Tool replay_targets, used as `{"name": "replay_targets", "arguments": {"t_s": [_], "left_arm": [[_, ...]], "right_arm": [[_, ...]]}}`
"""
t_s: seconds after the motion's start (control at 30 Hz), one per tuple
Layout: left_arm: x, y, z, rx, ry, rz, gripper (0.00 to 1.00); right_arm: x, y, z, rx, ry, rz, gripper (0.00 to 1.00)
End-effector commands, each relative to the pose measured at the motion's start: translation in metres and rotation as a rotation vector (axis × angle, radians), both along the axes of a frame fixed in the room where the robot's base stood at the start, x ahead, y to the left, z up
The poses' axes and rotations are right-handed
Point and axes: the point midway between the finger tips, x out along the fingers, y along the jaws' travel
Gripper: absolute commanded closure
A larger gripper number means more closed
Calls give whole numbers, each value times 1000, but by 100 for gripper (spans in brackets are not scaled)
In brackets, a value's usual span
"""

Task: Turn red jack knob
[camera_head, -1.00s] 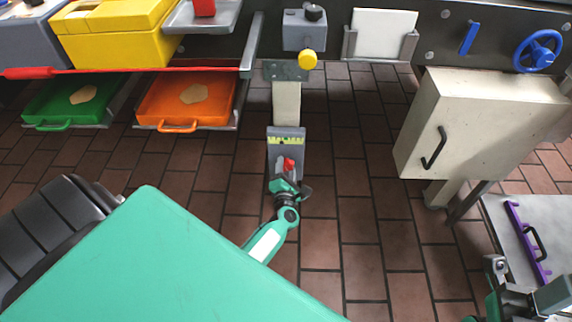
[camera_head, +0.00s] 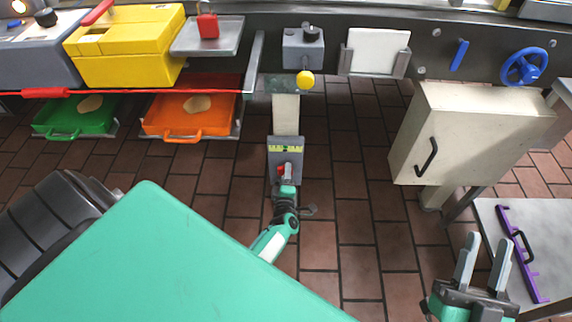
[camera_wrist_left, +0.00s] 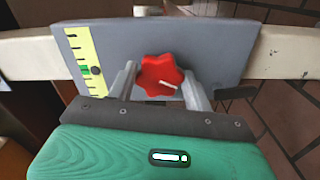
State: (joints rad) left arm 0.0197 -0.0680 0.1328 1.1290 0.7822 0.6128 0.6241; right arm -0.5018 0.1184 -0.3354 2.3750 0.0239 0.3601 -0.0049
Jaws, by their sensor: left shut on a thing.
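The red jack knob (camera_wrist_left: 160,76) sits on a grey panel (camera_wrist_left: 215,50) with a yellow-green scale (camera_wrist_left: 84,58) at one side. It shows small in the head view (camera_head: 282,170). In the left wrist view its white mark points to the right and slightly down. My left gripper (camera_wrist_left: 160,88) has its two fingers on either side of the knob and is shut on it. In the head view my left gripper (camera_head: 285,180) reaches up to the panel from below. My right gripper (camera_head: 484,262) is open and empty at the lower right.
Green (camera_head: 62,132) and orange (camera_head: 168,132) trays lie at the left below a yellow machine (camera_head: 140,55). A cream cabinet (camera_head: 465,135) stands at the right, above a grey table with a purple bar (camera_head: 516,240). A yellow ball knob (camera_head: 305,80) is above the jack post.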

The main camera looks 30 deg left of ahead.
Motion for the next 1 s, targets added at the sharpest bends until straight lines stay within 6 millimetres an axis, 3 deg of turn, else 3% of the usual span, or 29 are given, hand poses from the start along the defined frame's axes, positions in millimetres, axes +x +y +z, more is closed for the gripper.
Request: {"name": "replay_targets", "arguments": {"t_s": [0.3, 0.7, 0.73, 0.8, 0.83, 1.0], "left_arm": [[0, -2, -1, 59, 38, -3, 72], [1, -2, -1, 62, 40, -3, 72], [1, -2, -1, 62, 40, -3, 45], [0, -2, -1, 62, 40, -3, 31], [0, -2, -1, 62, 40, -3, 27], [0, -1, -1, 62, 40, -2, 27]], "right_arm": [[4, 6, -16, -22, 98, 14, 64], [4, 6, -18, -24, 105, 15, 64], [4, 6, -18, -25, 105, 16, 64], [4, 6, -18, -25, 105, 16, 64], [4, 6, -18, -25, 105, 16, 64], [4, 6, -18, -24, 104, 16, 64]]}}
